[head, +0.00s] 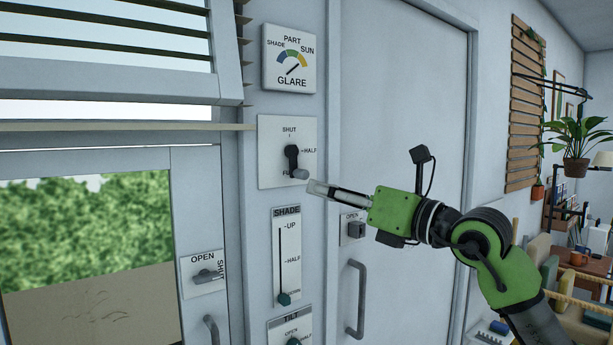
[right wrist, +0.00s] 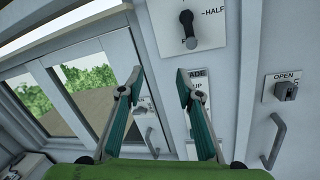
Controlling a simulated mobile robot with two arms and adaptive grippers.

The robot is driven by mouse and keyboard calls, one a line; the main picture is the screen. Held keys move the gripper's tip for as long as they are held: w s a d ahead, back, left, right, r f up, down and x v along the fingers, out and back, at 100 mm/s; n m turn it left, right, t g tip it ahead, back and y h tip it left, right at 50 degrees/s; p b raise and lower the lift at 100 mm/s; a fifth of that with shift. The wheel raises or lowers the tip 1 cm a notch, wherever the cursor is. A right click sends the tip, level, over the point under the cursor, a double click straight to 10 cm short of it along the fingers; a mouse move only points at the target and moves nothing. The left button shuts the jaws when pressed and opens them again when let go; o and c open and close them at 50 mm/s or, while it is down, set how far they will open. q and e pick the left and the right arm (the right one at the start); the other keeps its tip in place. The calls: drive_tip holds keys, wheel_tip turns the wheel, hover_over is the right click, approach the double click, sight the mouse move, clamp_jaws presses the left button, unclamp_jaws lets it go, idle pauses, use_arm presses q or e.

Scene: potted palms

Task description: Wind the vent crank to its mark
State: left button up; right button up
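The vent crank (head: 291,158) is a dark handle with a pale grey knob (head: 301,173) on a white wall plate (head: 270,165). The plate reads SHUT at the top, HALF at the right and a partly covered FU... at the bottom. The crank's arm hangs down, its knob beside the bottom label. In the right wrist view the crank (right wrist: 187,27) shows near the top, above the fingers. My right gripper (head: 314,188) is just below and right of the knob in the head view. In the wrist view its fingers (right wrist: 159,82) are apart with nothing between them. My left gripper is out of view.
Below the plate is a SHADE slider (head: 287,256), its knob low, and a TILT plate (head: 289,325). A GLARE dial (head: 289,58) is above. Window latch (head: 205,276) is left; door latch (head: 354,229) and door handle (head: 355,300) are right. Blind slats jut out upper left.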

sight(306, 174)
drive_tip(key=w+d+r+t+h, duration=0.1)
drive_tip(key=w+d+r+h, duration=0.1)
drive_tip(key=w+d+h, duration=0.15)
drive_tip(key=shift+m+y, duration=0.25)
drive_tip(key=shift+m, duration=0.05)
drive_tip(key=p+x, duration=0.6)
drive_tip(key=x, duration=0.5)
drive_tip(key=shift+w+a+f+p, duration=0.1)
drive_tip(key=shift+a+f+p, duration=0.05)
drive_tip(key=shift+a+p, duration=0.15)
drive_tip(key=shift+w+a+f, duration=0.15)
drive_tip(key=shift+w+a, duration=0.15)
drive_tip(key=shift+w, duration=0.15)
clamp_jaws()
